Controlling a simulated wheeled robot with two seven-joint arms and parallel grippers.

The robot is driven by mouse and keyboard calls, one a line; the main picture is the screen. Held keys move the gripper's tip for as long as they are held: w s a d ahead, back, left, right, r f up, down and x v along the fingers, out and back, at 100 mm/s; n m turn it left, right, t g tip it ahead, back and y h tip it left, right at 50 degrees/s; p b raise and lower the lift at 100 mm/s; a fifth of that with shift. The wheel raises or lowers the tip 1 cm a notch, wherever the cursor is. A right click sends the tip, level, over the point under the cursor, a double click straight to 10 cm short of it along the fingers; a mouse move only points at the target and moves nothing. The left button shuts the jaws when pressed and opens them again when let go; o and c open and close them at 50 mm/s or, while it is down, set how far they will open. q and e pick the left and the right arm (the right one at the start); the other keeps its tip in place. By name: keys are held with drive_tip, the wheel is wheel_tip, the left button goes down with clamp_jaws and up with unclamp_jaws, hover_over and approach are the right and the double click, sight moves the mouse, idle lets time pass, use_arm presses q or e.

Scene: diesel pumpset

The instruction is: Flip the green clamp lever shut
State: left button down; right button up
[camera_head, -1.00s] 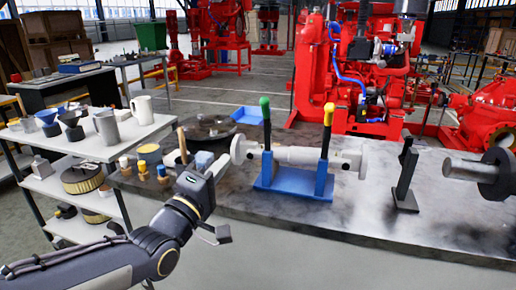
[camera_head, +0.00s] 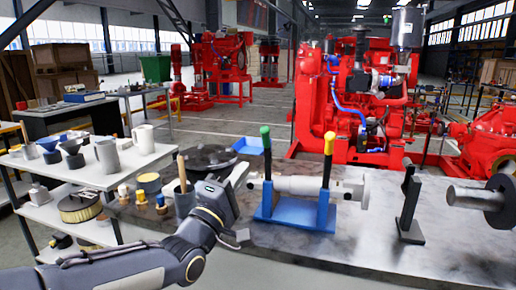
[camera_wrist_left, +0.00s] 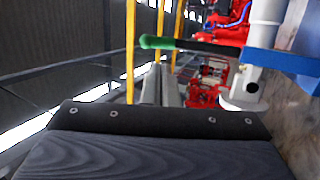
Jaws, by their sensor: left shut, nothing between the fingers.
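The green clamp lever (camera_head: 266,139) stands upright at the left end of the blue clamp fixture (camera_head: 290,214) on the bench. In the left wrist view its green tip (camera_wrist_left: 152,42) and dark shaft lie across the upper middle, just beyond my fingers. A yellow-tipped lever (camera_head: 328,145) stands upright at the fixture's right end. A pale grey shaft (camera_head: 300,186) lies across the fixture. My left gripper (camera_head: 239,173) is shut and empty, left of the green lever and below its tip, apparently apart from it. It also shows in the left wrist view (camera_wrist_left: 162,84). My right gripper is not seen.
A black upright stand (camera_head: 408,208) and a dark disc on a steel shaft (camera_head: 490,203) are to the right on the bench (camera_head: 345,245). A grey cup (camera_head: 184,202) with a wooden handle and small bottles stand left. A red engine (camera_head: 350,100) stands behind.

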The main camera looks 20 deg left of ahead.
sight(264, 141)
use_arm(q)
drive_tip(key=p+x, duration=0.1)
drive_tip(key=x, duration=0.7)
drive_tip(key=shift+w, duration=0.15)
